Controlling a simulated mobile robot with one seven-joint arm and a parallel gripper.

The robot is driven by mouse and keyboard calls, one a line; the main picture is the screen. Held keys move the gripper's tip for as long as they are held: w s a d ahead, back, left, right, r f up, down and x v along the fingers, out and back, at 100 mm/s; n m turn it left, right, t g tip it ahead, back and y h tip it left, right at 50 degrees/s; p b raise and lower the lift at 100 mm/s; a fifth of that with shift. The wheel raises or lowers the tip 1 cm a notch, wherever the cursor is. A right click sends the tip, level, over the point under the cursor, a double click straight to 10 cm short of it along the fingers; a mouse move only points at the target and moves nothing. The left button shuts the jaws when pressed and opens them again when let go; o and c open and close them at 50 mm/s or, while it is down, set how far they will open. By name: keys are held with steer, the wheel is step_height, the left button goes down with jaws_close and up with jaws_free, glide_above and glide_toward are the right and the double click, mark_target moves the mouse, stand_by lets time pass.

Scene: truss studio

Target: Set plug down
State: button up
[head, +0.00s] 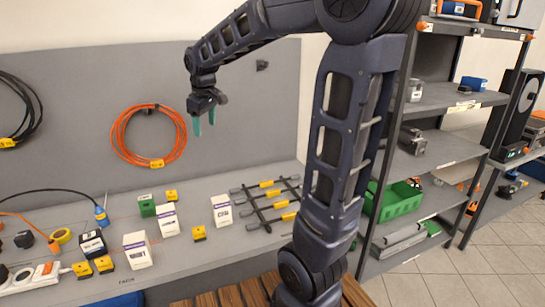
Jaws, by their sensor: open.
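My gripper (204,121) hangs in the air above the back of the grey bench (225,270), in front of the grey back panel. Its green-tipped fingers point down and stand apart, with nothing between them. A blue plug-like piece (101,216) at the end of a black cable is on the bench at the left, well below and left of my gripper. A pale power strip (30,276) is at the front left. Which cable end is the task's plug I cannot tell.
White boxes (138,250), small yellow blocks (199,233) and a green block (147,205) stand on the bench. A dark rack with yellow parts (270,195) lies at the right. An orange cable coil (157,163) hangs on the panel. Shelving (440,160) stands at the right.

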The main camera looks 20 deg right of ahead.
steer(key=s+d+f+m+t, duration=0.1)
steer(key=s+d+f+m, duration=0.1)
steer(key=s+d+m, duration=0.2)
steer(key=s+d+f+m, duration=0.3)
steer(key=s+d+m, duration=0.2)
steer(key=s+d, duration=0.6)
steer(key=s, duration=0.6)
steer(key=shift+s+t, duration=0.35)
steer(key=shift+t, duration=0.05)
